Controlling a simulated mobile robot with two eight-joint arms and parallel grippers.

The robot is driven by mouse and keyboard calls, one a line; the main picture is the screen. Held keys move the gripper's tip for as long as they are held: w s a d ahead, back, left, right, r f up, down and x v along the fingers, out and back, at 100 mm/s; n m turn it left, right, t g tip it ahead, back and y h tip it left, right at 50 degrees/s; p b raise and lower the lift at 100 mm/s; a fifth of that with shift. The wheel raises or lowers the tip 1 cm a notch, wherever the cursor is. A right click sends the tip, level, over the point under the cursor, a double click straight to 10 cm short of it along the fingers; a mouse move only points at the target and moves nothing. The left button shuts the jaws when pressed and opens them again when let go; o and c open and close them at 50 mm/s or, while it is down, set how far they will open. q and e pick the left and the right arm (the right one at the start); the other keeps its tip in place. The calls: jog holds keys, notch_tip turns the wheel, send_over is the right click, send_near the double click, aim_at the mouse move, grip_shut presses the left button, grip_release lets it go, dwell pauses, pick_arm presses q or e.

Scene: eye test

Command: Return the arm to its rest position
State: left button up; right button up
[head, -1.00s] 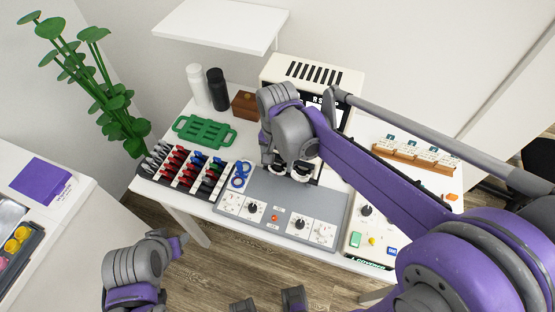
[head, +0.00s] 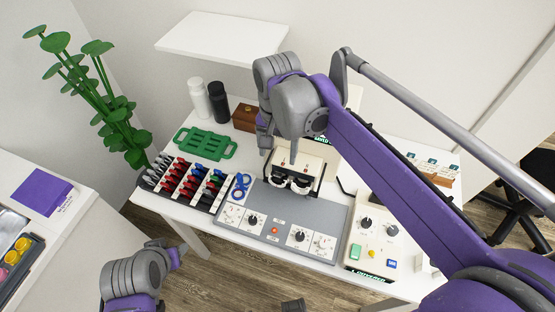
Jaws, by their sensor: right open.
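My right arm comes in from the right and reaches over the white table (head: 150,202). Its grey gripper (head: 279,153) points down with its fingers apart and empty, above and just behind a trial frame with two round lenses (head: 292,184). The gripper looks clear of the trial frame, which sits on a cream stand at the back of the grey console (head: 325,213). Part of the stand is hidden behind the gripper. My left gripper (head: 178,252) is at the bottom left, off the table's front edge. Its fingers are too unclear to tell open from shut.
A lens rack (head: 184,184), green tray (head: 206,144), blue rings (head: 239,187) and wooden box (head: 245,117) lie left of the gripper. A control box (head: 374,244) stands at the right. A white shelf (head: 222,36) hangs behind.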

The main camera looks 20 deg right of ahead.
jog(key=shift+r, duration=0.4)
jog(key=s+d+f+n+t, duration=0.2)
jog(key=s+d+f+n, duration=0.1)
jog(key=s+f, duration=0.2)
jog(key=s+d+f+n+t, duration=0.3)
jog(key=s+f, duration=0.3)
jog(key=s, duration=0.3)
jog(key=shift+d+n, duration=0.3)
jog(key=shift+n, duration=0.1)
